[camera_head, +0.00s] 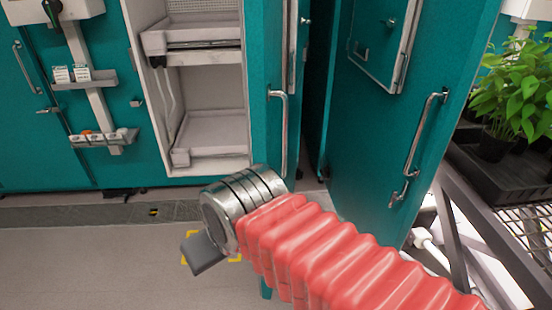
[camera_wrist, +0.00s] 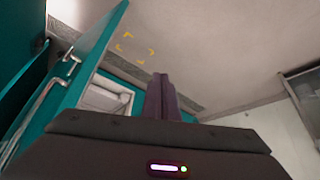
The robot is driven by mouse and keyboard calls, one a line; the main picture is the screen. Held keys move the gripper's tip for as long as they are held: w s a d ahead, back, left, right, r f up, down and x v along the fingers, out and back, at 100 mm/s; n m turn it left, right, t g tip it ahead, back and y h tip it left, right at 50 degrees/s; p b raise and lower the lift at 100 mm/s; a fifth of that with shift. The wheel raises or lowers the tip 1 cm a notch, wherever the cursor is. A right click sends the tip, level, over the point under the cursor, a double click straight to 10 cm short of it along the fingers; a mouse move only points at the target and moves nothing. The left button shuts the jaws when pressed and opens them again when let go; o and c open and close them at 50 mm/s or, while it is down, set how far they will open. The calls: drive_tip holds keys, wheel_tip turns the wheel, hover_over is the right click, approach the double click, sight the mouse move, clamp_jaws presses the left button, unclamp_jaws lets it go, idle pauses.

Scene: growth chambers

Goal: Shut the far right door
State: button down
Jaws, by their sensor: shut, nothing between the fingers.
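The far right door (camera_head: 365,140) is a teal panel standing open towards me, with a long silver handle (camera_head: 425,133) and a small latch below it. A dark gap shows along its left side. My gripper (camera_head: 205,252) is low in front of the chambers, left of this door and apart from it. Its dark fingers (camera_wrist: 160,97) are shut together and empty in the wrist view. That view also shows an open teal door (camera_wrist: 85,75) with a silver handle at left; I cannot tell which door it is. The far right door's hinge is not clear to see.
An open chamber with white shelves (camera_head: 212,127) stands left of centre, beside a teal panel with a handle (camera_head: 277,130). A rack (camera_head: 490,180) with a potted plant (camera_head: 515,90) stands close to the far right door. Floor (camera_head: 90,265) is clear at lower left.

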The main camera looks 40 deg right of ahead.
drive_tip(key=w+d+r+m, duration=0.2)
drive_tip(key=w+d, duration=0.2)
drive_tip(key=d, duration=0.3)
drive_tip(key=w+d+r+m, duration=0.2)
drive_tip(key=w+d+m, duration=0.15)
drive_tip(key=d, duration=0.25)
drive_tip(key=w+d+r+m+t, duration=0.1)
drive_tip(key=d+m, duration=0.2)
drive_tip(key=d, duration=1.6)
drive_tip(key=shift+w+t, duration=0.4)
drive_tip(key=w+a+f, duration=0.2)
drive_tip(key=w+f, duration=0.6)
drive_tip(key=w, duration=0.1)
drive_tip(key=shift+a, duration=0.3)
